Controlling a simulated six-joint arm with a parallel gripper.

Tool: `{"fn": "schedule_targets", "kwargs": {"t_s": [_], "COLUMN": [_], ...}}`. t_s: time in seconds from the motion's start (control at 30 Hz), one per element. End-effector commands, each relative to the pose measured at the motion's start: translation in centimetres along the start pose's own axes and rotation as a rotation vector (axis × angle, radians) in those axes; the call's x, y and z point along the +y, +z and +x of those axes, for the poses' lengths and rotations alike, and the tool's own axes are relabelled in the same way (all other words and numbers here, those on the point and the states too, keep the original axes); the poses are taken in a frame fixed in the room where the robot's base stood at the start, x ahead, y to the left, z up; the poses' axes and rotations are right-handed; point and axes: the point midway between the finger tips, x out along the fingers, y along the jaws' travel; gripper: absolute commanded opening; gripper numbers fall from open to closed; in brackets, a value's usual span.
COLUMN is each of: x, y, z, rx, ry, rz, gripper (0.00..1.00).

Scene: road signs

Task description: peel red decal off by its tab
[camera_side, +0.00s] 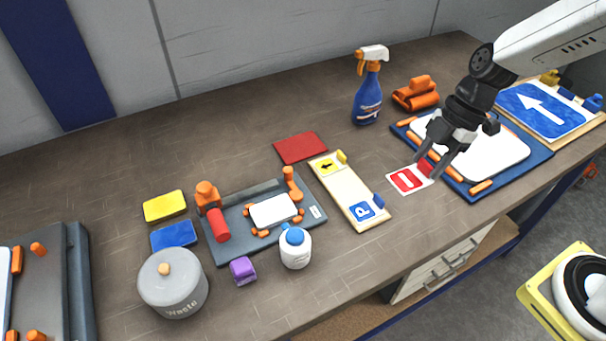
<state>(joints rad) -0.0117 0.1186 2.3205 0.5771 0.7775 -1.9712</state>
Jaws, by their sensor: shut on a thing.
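The red decal (406,180) is a white-backed square with a red no-entry sign, seen right of centre. Its red tab (426,167) is at its upper right corner. My gripper (430,167) is shut on the red tab, its dark fingers reaching down from the upper right. The decal extends left of the fingers, between the wooden strip and the blue board. I cannot tell whether it touches the table or hangs just above it. The fingers partly hide the tab.
A blue board (536,165) with a white plate and orange clamps lies right of the decal. A wooden strip (345,187) with small signs lies left. A blue spray bottle (367,97) stands behind. A grey fixture (223,247) and waste pot (173,287) are further left.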

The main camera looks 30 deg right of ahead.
Motion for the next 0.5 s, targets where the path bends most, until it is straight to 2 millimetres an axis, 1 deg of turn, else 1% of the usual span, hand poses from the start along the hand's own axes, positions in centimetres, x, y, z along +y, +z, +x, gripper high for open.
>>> {"fn": "schedule_targets", "kwargs": {"t_s": [0.5], "x": [0.0], "y": [-0.5], "z": [-1.3], "rx": [0.000], "ry": [0.001], "rz": [-0.001], "gripper": [0.00]}}
